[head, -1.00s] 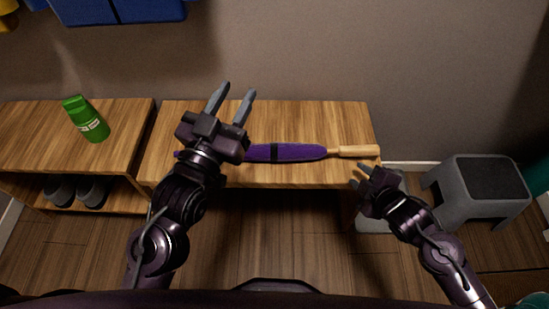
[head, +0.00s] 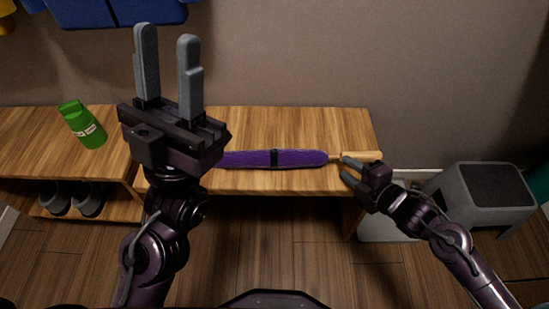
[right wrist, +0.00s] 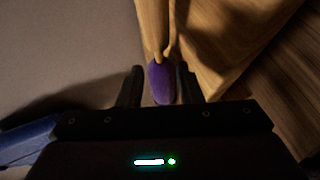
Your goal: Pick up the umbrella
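The umbrella (head: 298,158) lies flat along the wooden bench, its purple canopy closed by a dark band and its wooden handle (head: 368,155) pointing right. My right gripper (head: 344,168) is open at the handle end, its upper finger overlapping the handle in the head view. In the right wrist view the purple canopy end (right wrist: 160,84) shows between the open fingers (right wrist: 159,76), with the handle (right wrist: 156,28) beyond. I cannot tell whether they touch. My left gripper (head: 167,38) is open and empty, raised high at the left; its arm hides the umbrella's left end.
The wooden bench (head: 270,125) stands against the wall. A green bottle (head: 83,124) stands on the left bench top, with dark shoes (head: 72,198) on the shelf below. A grey step stool (head: 482,195) stands at the right. Blue items (head: 110,10) hang on the wall.

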